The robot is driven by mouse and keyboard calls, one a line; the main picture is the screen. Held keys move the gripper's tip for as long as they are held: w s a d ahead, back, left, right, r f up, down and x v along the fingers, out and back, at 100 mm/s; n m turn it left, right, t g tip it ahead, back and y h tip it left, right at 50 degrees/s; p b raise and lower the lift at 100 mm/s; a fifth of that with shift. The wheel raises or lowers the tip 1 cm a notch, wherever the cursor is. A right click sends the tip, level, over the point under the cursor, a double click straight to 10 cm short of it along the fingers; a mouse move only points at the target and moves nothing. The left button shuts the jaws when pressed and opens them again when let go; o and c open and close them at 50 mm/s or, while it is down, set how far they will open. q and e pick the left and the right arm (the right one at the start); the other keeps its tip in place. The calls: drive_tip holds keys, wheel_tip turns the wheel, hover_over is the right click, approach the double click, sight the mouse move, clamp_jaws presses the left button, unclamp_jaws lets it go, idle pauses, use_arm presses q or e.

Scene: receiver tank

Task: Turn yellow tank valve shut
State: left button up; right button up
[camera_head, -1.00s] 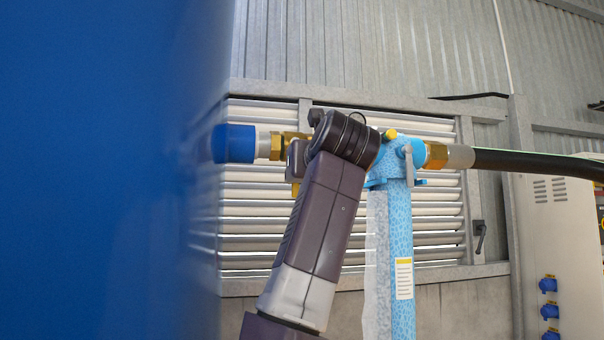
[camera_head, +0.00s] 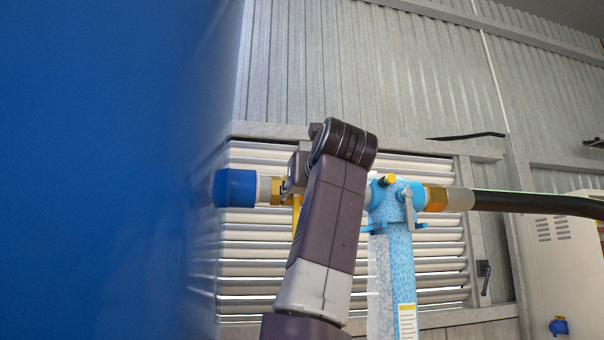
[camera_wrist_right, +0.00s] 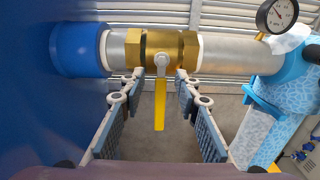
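The yellow tank valve's handle (camera_wrist_right: 160,104) hangs straight down, across the line of the pipe, from a brass valve body (camera_wrist_right: 170,46) in the right wrist view. In the head view, part of the yellow handle (camera_head: 296,214) shows behind my right wrist. My right gripper (camera_wrist_right: 157,82) is open, with one finger on each side of the handle and a visible gap to each. Its fingertips are just below the brass body. In the head view the gripper is mostly hidden by my wrist. My left gripper is not in view.
A large blue tank (camera_head: 100,170) fills the left, with a blue pipe fitting (camera_head: 235,188) beside the valve. A light-blue filter pipe (camera_head: 400,255) stands to the right, joined to a black hose (camera_head: 540,204). A pressure gauge (camera_wrist_right: 277,14) sits above the pipe.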

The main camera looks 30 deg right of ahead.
drive_tip(key=r, duration=0.4)
drive_tip(key=shift+s+d+r, duration=0.1)
drive_tip(key=shift+d+r, duration=0.1)
drive_tip(key=shift+r, duration=0.05)
drive_tip(key=shift+d, duration=0.1)
idle(0.3)
drive_tip(key=shift+f, duration=0.1)
